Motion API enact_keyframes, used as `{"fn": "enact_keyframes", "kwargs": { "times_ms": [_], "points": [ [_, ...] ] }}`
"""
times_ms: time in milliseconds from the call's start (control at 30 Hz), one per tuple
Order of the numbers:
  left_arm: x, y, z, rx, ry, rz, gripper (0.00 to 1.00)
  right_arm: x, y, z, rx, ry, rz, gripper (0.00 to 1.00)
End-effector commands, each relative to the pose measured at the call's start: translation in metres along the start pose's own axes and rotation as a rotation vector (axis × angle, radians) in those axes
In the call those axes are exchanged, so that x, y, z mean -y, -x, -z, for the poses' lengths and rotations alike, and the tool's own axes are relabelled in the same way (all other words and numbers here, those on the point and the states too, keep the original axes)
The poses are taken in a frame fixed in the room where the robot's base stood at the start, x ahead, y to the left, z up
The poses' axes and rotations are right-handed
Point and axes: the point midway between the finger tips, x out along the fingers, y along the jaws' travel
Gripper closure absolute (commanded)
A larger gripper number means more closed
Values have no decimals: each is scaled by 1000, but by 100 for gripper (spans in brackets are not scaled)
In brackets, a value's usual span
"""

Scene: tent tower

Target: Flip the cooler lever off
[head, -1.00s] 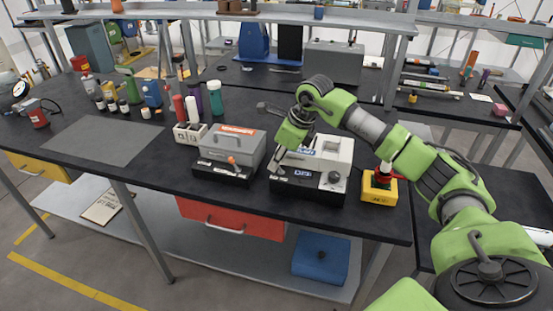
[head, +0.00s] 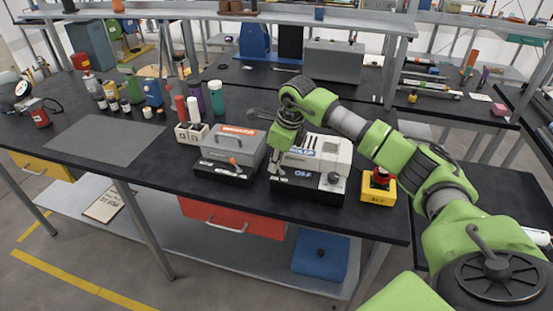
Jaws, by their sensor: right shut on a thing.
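The white and black cooler (head: 325,158) stands on the black workbench, with a small display reading OFF and a dark knob at its right front. My right gripper (head: 277,167) reaches down at the cooler's left front corner. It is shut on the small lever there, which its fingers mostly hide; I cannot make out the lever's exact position. My left gripper is out of view.
Left of the cooler stands a grey machine (head: 233,148) with an orange-tipped lever.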

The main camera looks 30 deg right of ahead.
Motion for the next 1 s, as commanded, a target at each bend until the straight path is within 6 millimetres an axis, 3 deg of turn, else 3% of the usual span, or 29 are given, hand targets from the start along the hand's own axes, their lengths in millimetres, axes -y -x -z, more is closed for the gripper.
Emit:
{"fn": "enact_keyframes", "kwargs": {
  "times_ms": [200,233,633,767,1000],
  "points": [
    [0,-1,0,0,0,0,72,0,0,-1,4,0,1,100],
    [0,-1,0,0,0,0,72,0,0,-1,4,0,1,82],
    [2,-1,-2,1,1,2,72,1,4,-1,5,0,2,82],
    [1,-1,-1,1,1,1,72,2,22,-1,7,-1,5,82],
    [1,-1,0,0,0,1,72,1,74,-2,8,0,5,82]
  ]
}}
